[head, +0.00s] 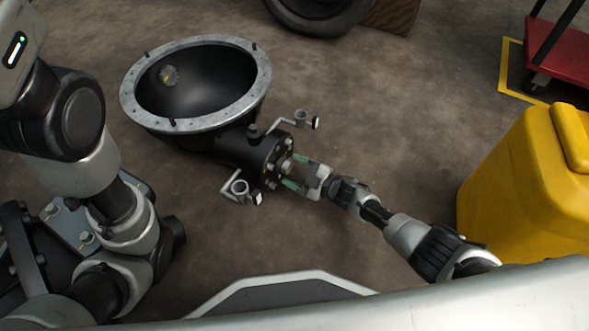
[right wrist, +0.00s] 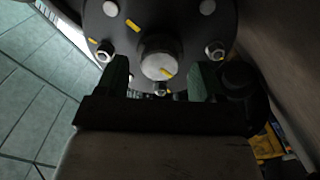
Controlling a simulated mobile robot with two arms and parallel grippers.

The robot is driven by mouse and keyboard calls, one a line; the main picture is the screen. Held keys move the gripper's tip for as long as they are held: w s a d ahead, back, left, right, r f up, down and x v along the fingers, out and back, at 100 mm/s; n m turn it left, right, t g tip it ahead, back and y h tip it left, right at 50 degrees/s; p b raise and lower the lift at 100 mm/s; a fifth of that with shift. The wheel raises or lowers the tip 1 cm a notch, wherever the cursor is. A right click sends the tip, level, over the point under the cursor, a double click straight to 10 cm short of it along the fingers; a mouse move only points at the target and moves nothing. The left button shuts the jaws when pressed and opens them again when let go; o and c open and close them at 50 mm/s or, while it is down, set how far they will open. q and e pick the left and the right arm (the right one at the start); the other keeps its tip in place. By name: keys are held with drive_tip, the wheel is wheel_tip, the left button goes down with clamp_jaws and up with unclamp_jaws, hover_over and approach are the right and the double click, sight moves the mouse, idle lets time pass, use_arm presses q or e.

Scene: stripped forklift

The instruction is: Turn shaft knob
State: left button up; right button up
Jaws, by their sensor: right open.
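My right gripper (right wrist: 162,78) is open, with one green finger on each side of the knob in the right wrist view. I cannot tell whether the fingers touch it. In the head view my right gripper (head: 292,174) reaches from the right to the end of the black housing (head: 236,146), and its fingers largely hide the knob. My left arm fills the left side; its gripper is not in view.
The housing has a wide bowl with a grey bolted rim (head: 262,75) and lies on the brown floor. Two small metal brackets (head: 240,188) stick out beside the flange. A yellow canister (head: 530,180) stands at right, and a red cart (head: 560,55) behind it. A tyre (head: 318,18) lies at the back.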

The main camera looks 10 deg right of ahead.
drive_tip(key=p+v, duration=0.4)
drive_tip(key=v, duration=0.6)
drive_tip(key=shift+s+d, duration=0.15)
drive_tip(key=shift+d, duration=0.15)
